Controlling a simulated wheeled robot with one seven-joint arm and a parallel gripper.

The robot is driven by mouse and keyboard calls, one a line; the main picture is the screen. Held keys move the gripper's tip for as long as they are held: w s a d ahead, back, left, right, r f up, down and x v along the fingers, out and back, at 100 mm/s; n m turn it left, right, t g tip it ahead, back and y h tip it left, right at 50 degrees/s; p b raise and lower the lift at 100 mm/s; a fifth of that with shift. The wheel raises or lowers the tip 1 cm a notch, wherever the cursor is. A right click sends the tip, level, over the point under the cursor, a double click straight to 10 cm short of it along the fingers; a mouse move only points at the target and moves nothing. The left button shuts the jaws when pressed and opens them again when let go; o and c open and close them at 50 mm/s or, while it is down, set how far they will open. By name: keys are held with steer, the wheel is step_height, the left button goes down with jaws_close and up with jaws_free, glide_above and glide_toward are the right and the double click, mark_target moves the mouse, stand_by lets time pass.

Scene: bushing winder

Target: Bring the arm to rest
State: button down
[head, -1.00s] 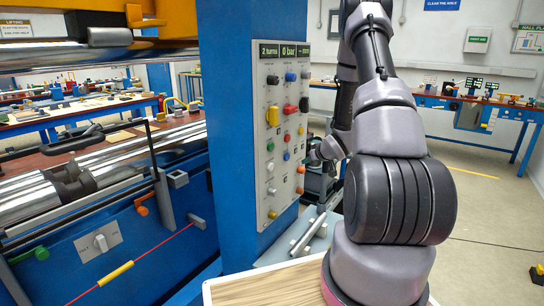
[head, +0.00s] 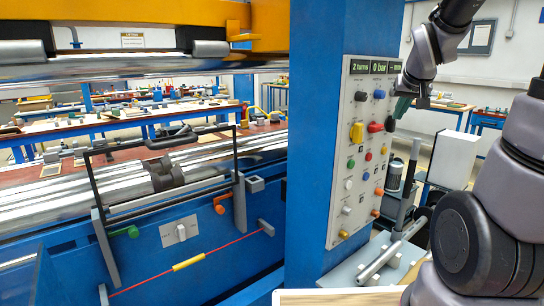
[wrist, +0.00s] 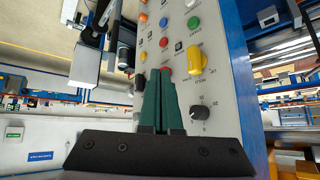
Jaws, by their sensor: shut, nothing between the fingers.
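My gripper (head: 402,107) is in front of the upper right part of the grey control panel (head: 361,150), beside the black and red knobs. Its green fingers (wrist: 160,105) are together in the wrist view, with nothing between them. They overlap the panel's face in that view, near a red button (wrist: 166,71), a yellow knob (wrist: 197,60) and a black dial (wrist: 200,112). I cannot tell whether they touch the panel. My arm comes down from the upper right of the head view, and its large joint fills the lower right.
The panel is on a blue column (head: 318,120). Left of it are the winder's steel rollers (head: 60,210) and a black wire frame (head: 165,145). Metal rods (head: 378,262) lie on a grey ledge below the panel. Workbenches (head: 445,108) stand behind.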

steer(key=s+a+r+y, duration=0.1)
steer(key=s+a+r, duration=0.1)
steer(key=s+a, duration=0.3)
steer(key=s+a+r+m+g+y, duration=0.1)
steer(key=s+a, duration=0.4)
steer(key=s, duration=0.9)
step_height(320, 180, up, 3)
steer(key=shift+s+a+f+y, duration=0.2)
steer(key=shift+a+y, duration=0.1)
steer(key=shift+y, duration=0.4)
